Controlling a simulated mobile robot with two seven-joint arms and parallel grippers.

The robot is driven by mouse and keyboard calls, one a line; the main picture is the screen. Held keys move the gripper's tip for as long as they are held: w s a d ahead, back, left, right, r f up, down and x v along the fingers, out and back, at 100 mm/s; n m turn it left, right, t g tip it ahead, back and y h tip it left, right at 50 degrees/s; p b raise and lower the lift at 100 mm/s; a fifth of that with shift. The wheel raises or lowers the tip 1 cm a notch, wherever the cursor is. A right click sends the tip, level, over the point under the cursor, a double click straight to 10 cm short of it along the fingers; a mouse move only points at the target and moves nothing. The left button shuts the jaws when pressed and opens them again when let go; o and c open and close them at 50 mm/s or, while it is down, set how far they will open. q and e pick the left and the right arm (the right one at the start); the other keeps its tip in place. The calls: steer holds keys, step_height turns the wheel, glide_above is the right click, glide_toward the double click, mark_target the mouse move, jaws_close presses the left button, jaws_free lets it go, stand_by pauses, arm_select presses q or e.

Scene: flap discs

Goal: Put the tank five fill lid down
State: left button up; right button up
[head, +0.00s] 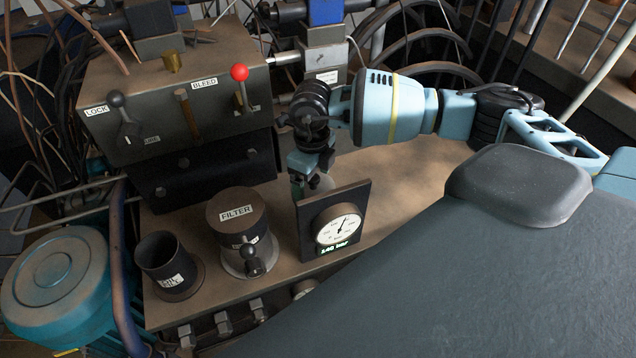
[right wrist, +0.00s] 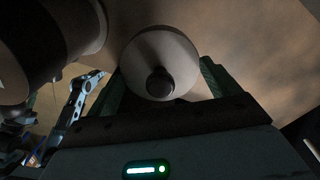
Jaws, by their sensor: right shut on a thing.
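My right gripper (head: 308,182) reaches down behind the gauge panel, above the brown bench top. In the right wrist view, a round pale lid (right wrist: 143,54) with a dark knob (right wrist: 160,83) at its centre sits between the green fingers of the right gripper (right wrist: 165,85). The gripper is shut on the lid; the exact contact is dark. In the head view only a small grey part of the lid (head: 319,184) shows, the rest hidden by the gripper and the panel. Whether the lid touches the surface below cannot be told.
The gauge panel (head: 337,226) stands close in front of the right gripper. Left of it are the FILTER canister (head: 236,212) and an open dark cup (head: 168,264). A lever box (head: 175,95) stands behind. Bare bench (head: 400,170) lies to the right.

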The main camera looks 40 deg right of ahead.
mark_target(312, 187)
steer(key=shift+f, duration=2.5)
steer(key=shift+f+b, duration=0.3)
steer(key=shift+f, duration=2.2)
steer(key=shift+f, duration=0.1)
steer(key=o, duration=0.8)
step_height(312, 187, up, 12)
steer(key=shift+r+p, duration=0.15)
steer(key=shift+p, duration=0.25)
steer(key=shift+w+a, duration=0.1)
